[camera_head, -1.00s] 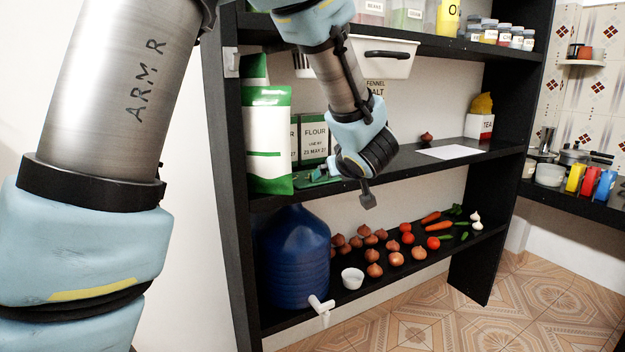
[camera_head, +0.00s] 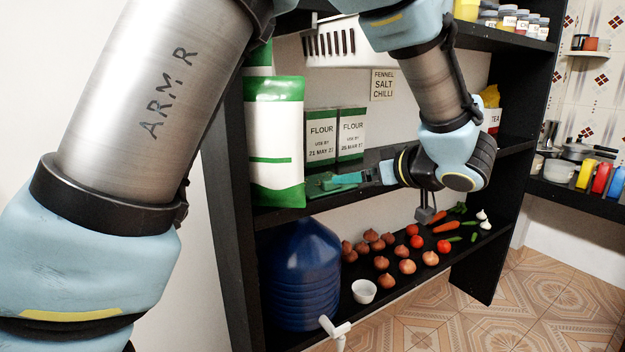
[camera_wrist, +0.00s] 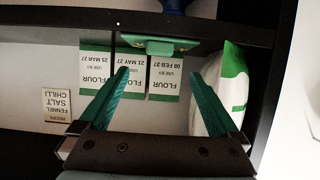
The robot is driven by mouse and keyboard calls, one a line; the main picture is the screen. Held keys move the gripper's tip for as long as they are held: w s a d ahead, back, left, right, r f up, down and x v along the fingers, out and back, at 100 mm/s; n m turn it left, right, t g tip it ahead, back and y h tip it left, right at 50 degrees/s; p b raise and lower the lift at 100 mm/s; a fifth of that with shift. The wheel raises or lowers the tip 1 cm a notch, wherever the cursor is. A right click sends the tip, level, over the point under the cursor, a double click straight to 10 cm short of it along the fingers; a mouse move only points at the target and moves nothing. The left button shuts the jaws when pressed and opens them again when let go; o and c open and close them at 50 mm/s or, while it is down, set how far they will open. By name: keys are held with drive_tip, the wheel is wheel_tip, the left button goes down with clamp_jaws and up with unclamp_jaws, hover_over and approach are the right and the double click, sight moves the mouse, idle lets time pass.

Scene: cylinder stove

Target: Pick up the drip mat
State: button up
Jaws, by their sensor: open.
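A flat green piece that looks like the drip mat (camera_head: 316,187) lies on the middle shelf, in front of the flour packs. In the wrist view, which is upside down, the green mat (camera_wrist: 150,43) shows at the shelf, between and beyond my fingertips. My gripper (camera_head: 338,180) reaches in from the right along the shelf, with teal fingers. In the wrist view my gripper (camera_wrist: 158,73) is open, with nothing between its fingers. In the head view fingers and mat overlap, so contact is hard to tell.
Flour packs (camera_head: 321,140) stand behind the mat, and a tall white-green bag (camera_head: 274,140) stands left of it. A blue water drum (camera_head: 300,270) with a tap, a white cup (camera_head: 364,291) and vegetables are on the lower shelf. A white slotted basket (camera_head: 335,44) hangs above.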

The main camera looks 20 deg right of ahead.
drive_tip(key=p+x, duration=0.2)
drive_tip(key=x, duration=0.9)
drive_tip(key=shift+w+d, duration=0.1)
drive_tip(key=shift+c, duration=0.4)
drive_tip(key=c, duration=1.4)
